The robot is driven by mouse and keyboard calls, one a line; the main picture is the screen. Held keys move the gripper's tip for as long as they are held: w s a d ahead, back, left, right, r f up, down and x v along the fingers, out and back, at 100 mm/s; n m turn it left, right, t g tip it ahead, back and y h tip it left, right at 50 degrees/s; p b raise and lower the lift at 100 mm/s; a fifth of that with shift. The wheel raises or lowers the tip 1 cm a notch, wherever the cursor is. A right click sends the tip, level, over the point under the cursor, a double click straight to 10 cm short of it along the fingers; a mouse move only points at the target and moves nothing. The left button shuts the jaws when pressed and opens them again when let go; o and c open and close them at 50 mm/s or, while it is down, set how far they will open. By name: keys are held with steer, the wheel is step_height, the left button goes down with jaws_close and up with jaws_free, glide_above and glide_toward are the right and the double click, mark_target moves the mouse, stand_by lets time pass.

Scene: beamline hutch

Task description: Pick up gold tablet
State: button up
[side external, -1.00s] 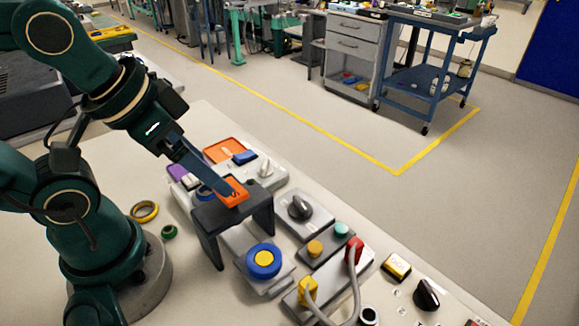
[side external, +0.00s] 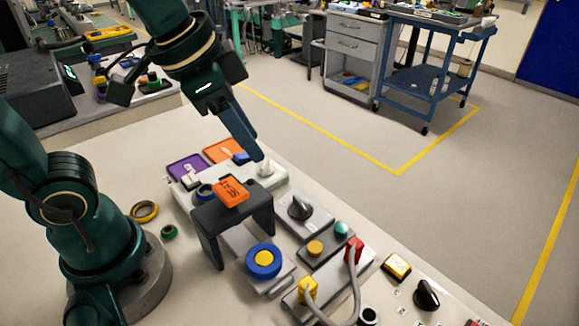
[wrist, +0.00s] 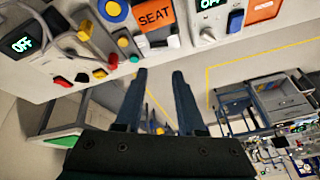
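In the wrist view a small yellow block (wrist: 100,73) left of my fingers appears to be the same tablet. My gripper (side external: 257,158) hangs above the back edge of the grey panel, far to the left of the tablet. In the wrist view my gripper (wrist: 159,74) has its two fingers apart with nothing between them.
An orange SEAT block (side external: 230,192) rests on a dark bridge stand (side external: 233,215). A grey cable handle (side external: 355,285) with yellow and red plugs rises left of the tablet. A black knob (side external: 427,294) stands close on its right. A blue-and-yellow button (side external: 264,261) is nearer the stand.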

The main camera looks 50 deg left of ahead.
steer(key=w+d+f+m+g, duration=0.2)
steer(key=w+d+f+m, duration=0.2)
steer(key=w+d+f, duration=0.1)
steer(key=m+g, duration=0.2)
steer(key=g, duration=0.1)
glide_above(315, 246)
step_height(315, 246, down, 7)
steer(key=shift+w+f, duration=0.1)
steer(key=shift+f, duration=2.5)
jaws_close()
